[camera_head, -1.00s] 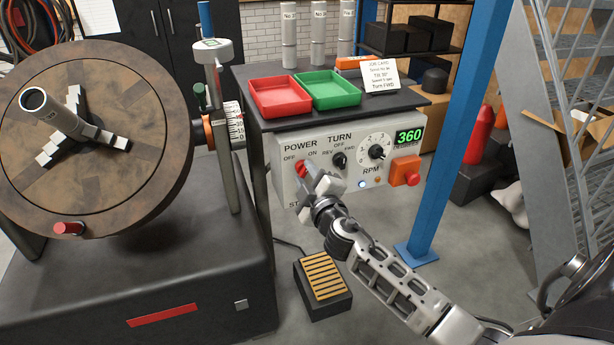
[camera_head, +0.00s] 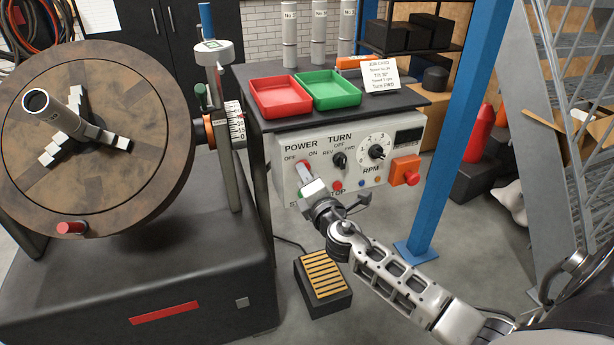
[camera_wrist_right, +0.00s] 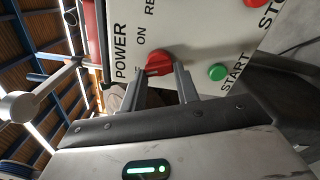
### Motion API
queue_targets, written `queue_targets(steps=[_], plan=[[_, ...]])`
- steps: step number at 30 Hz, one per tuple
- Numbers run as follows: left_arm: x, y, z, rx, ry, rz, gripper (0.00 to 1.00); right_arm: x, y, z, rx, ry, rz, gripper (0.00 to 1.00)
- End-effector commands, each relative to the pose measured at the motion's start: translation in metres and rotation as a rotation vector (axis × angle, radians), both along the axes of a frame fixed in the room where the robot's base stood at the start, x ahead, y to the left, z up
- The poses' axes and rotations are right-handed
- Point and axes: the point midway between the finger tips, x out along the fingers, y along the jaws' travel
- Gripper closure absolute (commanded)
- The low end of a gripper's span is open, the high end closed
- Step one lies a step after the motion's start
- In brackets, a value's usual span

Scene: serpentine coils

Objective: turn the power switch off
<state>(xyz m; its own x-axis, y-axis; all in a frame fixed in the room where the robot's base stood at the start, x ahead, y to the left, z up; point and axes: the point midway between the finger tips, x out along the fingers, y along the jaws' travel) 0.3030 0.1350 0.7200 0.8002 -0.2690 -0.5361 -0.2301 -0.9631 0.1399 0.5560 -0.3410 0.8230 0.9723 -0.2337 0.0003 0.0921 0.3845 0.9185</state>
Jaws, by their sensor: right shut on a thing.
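The grey control box (camera_head: 288,150) has a red power switch (camera_head: 303,167) under the POWER label, beside OFF and ON marks. My right gripper (camera_head: 308,178) is at the switch and covers its lower part. In the right wrist view the red switch (camera_wrist_right: 158,62) sits between the two fingers of my right gripper (camera_wrist_right: 158,78), which are shut on it. The box's display (camera_head: 409,136) is dark. The small lamp (camera_head: 362,183) looks dim blue. My left gripper is not in view.
An orange-red stop button (camera_head: 405,171) is at the box's right end. A green START button (camera_wrist_right: 217,72) is close to my right fingers. Red (camera_head: 281,109) and green (camera_head: 331,103) trays stand on top.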

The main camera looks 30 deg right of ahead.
Motion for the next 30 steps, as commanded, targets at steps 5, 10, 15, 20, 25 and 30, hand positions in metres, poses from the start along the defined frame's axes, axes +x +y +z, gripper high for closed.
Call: queue_targets(steps=[5,10,15,20,25,30], plan=[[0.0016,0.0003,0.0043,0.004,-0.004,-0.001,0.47,-0.0002,0.0001,-0.0004,-0.144,0.036,0.001,0.92],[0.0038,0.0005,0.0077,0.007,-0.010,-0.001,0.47,-0.0002,-0.0001,-0.0012,-0.252,0.062,0.001,0.92],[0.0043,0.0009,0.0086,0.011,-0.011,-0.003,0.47,-0.0004,-0.0002,-0.0016,-0.326,0.080,0.003,0.92],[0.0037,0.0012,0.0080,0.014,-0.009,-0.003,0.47,-0.0003,-0.0005,-0.0020,-0.366,0.089,0.002,0.92],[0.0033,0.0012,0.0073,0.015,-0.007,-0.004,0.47,-0.0004,-0.0005,-0.0022,-0.385,0.093,0.002,0.92],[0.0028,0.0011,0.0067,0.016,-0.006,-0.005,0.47,-0.0004,-0.0006,-0.0023,-0.388,0.094,0.002,0.92]])
